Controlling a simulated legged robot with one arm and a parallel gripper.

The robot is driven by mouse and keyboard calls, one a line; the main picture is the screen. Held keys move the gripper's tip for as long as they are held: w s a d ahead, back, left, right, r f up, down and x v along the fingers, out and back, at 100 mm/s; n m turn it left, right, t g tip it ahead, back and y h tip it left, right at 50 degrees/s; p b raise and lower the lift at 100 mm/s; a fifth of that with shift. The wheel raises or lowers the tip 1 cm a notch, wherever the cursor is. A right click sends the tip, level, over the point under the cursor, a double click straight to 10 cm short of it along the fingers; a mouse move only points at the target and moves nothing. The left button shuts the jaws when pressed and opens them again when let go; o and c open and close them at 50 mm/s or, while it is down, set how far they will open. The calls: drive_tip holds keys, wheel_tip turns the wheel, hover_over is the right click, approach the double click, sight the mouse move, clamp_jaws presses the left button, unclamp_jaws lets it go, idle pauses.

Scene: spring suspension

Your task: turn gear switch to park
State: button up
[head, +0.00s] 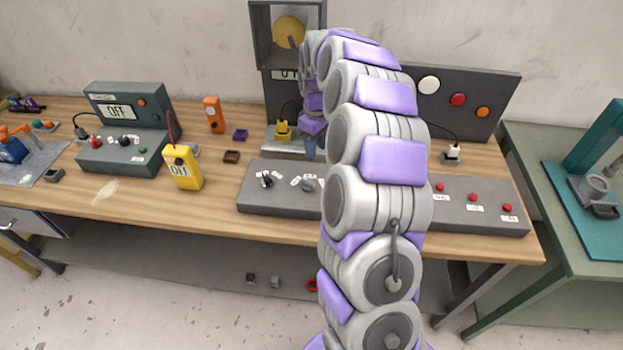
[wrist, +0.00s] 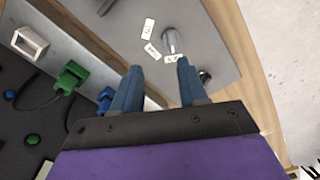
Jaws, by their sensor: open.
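A grey control panel (head: 250,193) lies along the front of the bench, and it also shows in the wrist view (wrist: 215,35). In the wrist view a silver round knob (wrist: 172,40) stands on it with several small white labels beside it; their text is too small to read. I cannot tell for sure which is the gear switch. My gripper (wrist: 157,78) is open and empty, its blue fingertips apart and short of the silver knob in the picture.
A second small knob (wrist: 205,75) is close to the right finger in the wrist view. A yellow meter (head: 182,168) and grey OFF unit (head: 120,150) stand left. Red buttons (head: 473,197) are right of my arm, which hides the panel's middle.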

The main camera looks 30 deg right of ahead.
sight(309, 181)
drive_tip(key=a+f, duration=0.1)
drive_tip(key=f, duration=0.2)
drive_tip(key=a+f+b, duration=0.1)
drive_tip(key=a+f, duration=0.1)
drive_tip(key=f, duration=0.1)
drive_tip(key=a+f+b, duration=0.1)
drive_tip(key=a+f, duration=0.1)
drive_tip(key=f, duration=0.1)
drive_tip(key=shift+f, duration=0.3)
drive_tip(key=d+f, duration=0.1)
drive_tip(key=d, duration=0.1)
drive_tip(key=d+f, duration=0.2)
drive_tip(key=shift+s+f+b, duration=0.1)
drive_tip(key=shift+s+b, duration=0.05)
drive_tip(key=shift+b, duration=0.15)
drive_tip(key=shift+d, duration=0.1)
drive_tip(key=shift+a, duration=0.45)
drive_tip(key=shift+a+r, duration=0.3)
drive_tip(key=shift+a, duration=0.55)
drive_tip(key=c, duration=0.3)
drive_tip(key=shift+c, duration=0.7)
drive_tip(key=shift+d+f, duration=0.1)
drive_tip(key=shift+d, duration=0.55)
clamp_jaws()
drive_tip(key=shift+a, duration=0.15)
